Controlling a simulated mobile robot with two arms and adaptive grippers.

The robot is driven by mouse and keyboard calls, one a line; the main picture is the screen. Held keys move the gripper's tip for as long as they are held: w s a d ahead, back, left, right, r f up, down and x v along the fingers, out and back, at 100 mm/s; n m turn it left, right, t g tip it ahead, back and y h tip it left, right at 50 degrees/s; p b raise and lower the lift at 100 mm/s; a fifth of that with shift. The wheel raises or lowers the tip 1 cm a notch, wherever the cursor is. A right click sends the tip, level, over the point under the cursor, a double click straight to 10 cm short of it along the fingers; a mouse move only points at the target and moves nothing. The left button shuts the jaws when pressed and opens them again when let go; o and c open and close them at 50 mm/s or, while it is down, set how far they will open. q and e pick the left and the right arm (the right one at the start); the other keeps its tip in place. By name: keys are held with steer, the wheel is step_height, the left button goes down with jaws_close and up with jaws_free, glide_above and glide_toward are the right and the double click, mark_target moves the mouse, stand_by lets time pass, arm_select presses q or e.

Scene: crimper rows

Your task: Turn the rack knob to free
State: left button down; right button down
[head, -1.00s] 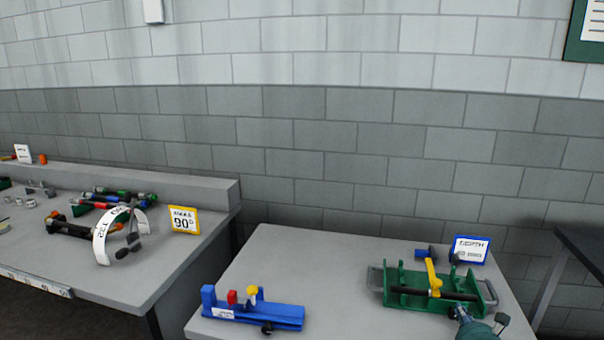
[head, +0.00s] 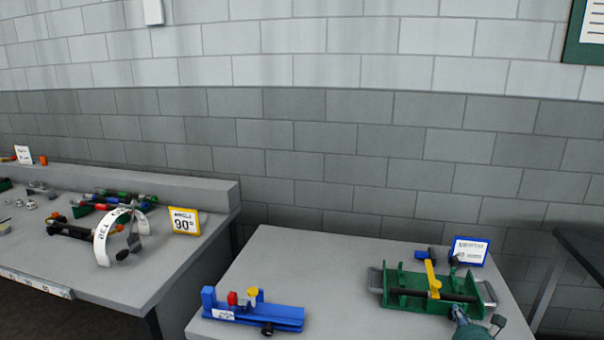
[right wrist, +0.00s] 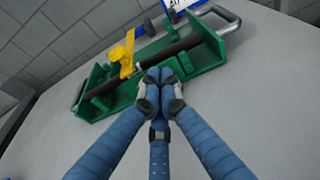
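A green fixture (head: 408,300) stands at the right of the grey table. A black bar (head: 450,295) runs along it, a yellow arm (head: 432,275) crosses it, and grey handles sit at its ends. The fixture (right wrist: 100,109), black bar (right wrist: 188,43) and yellow arm (right wrist: 124,55) also show in the right wrist view. I cannot tell which part is the rack knob. Contact and anything between the tips are hidden. My left gripper is out of view.
A blue fixture (head: 285,318) with red and yellow parts stands at the table's left. A blue-framed sign (head: 469,251) stands behind the green fixture. The table middle (head: 330,270) is clear. A second bench (head: 130,285) with tools and a yellow sign (head: 185,221) is at left.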

steer(key=shift+a+f, duration=0.25)
steer(key=shift+a, duration=0.1)
steer(key=shift+r+p, duration=0.1)
steer(key=shift+p, duration=0.2)
steer(key=shift+d+r+p, duration=0.1)
steer(key=shift+r+p, duration=0.2)
steer(key=shift+p, duration=0.1)
steer(key=v, duration=0.1)
steer(key=p+v, duration=0.1)
steer(key=v, duration=0.1)
steer(key=p+v, duration=0.1)
steer(key=shift+s+f, duration=0.25)
steer(key=shift+f, duration=0.1)
steer(key=shift+s+a, duration=0.2)
steer(key=shift+s, duration=0.5)
steer(key=shift+f, duration=0.1)
